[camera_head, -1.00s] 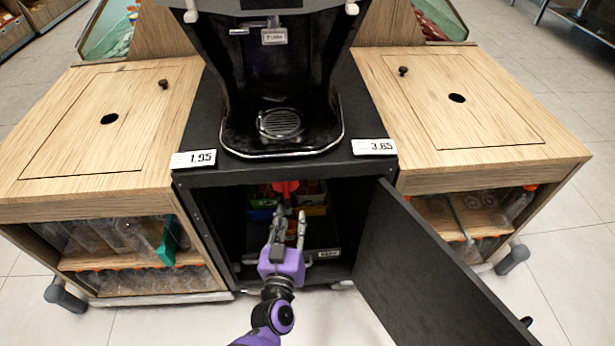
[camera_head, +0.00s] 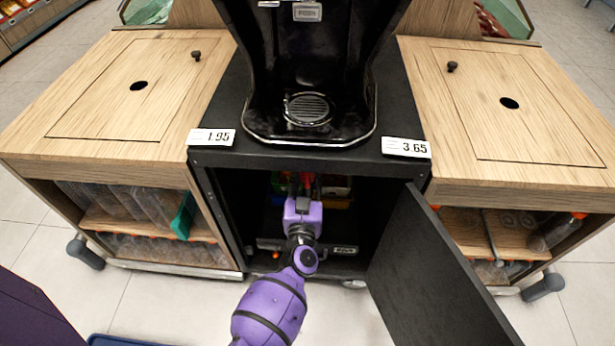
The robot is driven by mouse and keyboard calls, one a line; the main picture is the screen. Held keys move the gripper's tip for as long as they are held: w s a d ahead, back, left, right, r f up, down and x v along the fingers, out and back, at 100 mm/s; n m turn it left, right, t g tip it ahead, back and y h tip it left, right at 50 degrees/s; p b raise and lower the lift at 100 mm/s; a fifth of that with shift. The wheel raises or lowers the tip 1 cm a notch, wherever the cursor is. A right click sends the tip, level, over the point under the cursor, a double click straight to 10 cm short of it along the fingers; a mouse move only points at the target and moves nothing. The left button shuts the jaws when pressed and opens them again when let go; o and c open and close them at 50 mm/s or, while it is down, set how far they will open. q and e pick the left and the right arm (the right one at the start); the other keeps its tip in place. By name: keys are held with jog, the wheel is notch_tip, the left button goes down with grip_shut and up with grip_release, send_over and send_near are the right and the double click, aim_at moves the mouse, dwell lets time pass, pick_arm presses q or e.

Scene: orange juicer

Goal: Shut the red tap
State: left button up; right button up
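The red tap (camera_head: 306,180) hangs inside the open black cabinet, under the juicer, and only a small red part of it shows. My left gripper (camera_head: 305,184) is inside the cabinet opening, with its fingers around or just beside the tap. The purple hand hides the lower part of that spot. I cannot tell whether the fingers touch the tap or how far they are closed. My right gripper is not in view.
The cabinet door (camera_head: 430,270) stands open at the right of my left arm. The black juicer (camera_head: 308,75) stands on top. Coloured bins (camera_head: 335,187) sit behind the tap. Wooden side cabinets (camera_head: 110,95) flank the opening. The floor in front is mostly clear.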

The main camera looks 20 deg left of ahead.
pick_arm(q)
jog(key=shift+w, duration=0.15)
jog(key=c, duration=0.7)
grip_shut()
